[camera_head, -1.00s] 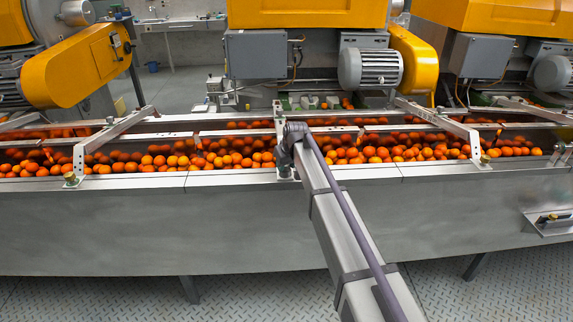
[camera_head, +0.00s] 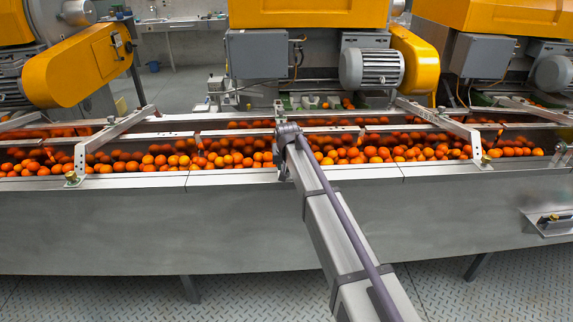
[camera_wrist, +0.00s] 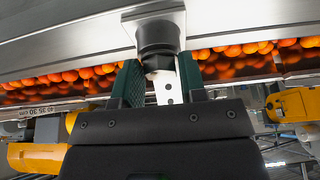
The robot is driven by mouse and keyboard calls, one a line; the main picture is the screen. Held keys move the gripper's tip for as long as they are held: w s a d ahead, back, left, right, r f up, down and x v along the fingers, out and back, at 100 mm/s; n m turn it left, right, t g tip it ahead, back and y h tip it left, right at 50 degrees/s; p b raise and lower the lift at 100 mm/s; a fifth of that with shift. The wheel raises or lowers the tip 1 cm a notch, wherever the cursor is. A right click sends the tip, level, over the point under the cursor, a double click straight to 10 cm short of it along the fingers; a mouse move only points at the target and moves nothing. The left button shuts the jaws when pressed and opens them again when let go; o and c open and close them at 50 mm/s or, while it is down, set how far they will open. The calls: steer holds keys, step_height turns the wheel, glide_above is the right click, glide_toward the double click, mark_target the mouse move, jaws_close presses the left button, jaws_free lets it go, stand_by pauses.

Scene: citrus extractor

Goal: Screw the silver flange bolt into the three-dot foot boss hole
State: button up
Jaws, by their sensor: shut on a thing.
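My gripper (camera_wrist: 160,76) has two dark green fingers and is closed in around a small dark part at the foot of the middle bracket. The silver flange bolt is not clearly visible; its place between the fingers is shaded and partly hidden by the gripper body. A dark round boss (camera_wrist: 157,37) sits on the silver foot plate (camera_wrist: 180,14), just beyond the fingertips and in line with them. A pale upright plate (camera_wrist: 161,96) with dark dots shows between the fingers; I cannot count all its dots. In the head view, my wrist (camera_head: 287,135) hides the gripper and most of this foot.
The steel trough (camera_head: 120,215) holds many oranges (camera_head: 370,153). Other bracket feet carry brass-coloured bolts (camera_head: 71,177) at left and right (camera_head: 486,160). A small tray (camera_head: 550,221) is fixed at the right front. Orange machines with a motor (camera_head: 371,69) stand behind.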

steer(key=o, duration=0.5)
steer(key=shift+o, duration=0.2)
steer(key=shift+w+d+n+g+y, duration=0.1)
steer(key=shift+n+g+y, duration=0.3)
steer(key=shift+n, duration=0.9)
steer(key=shift+d+n+g+y, duration=0.1)
steer(key=shift+n+y, duration=0.5)
steer(key=shift+n, duration=0.7)
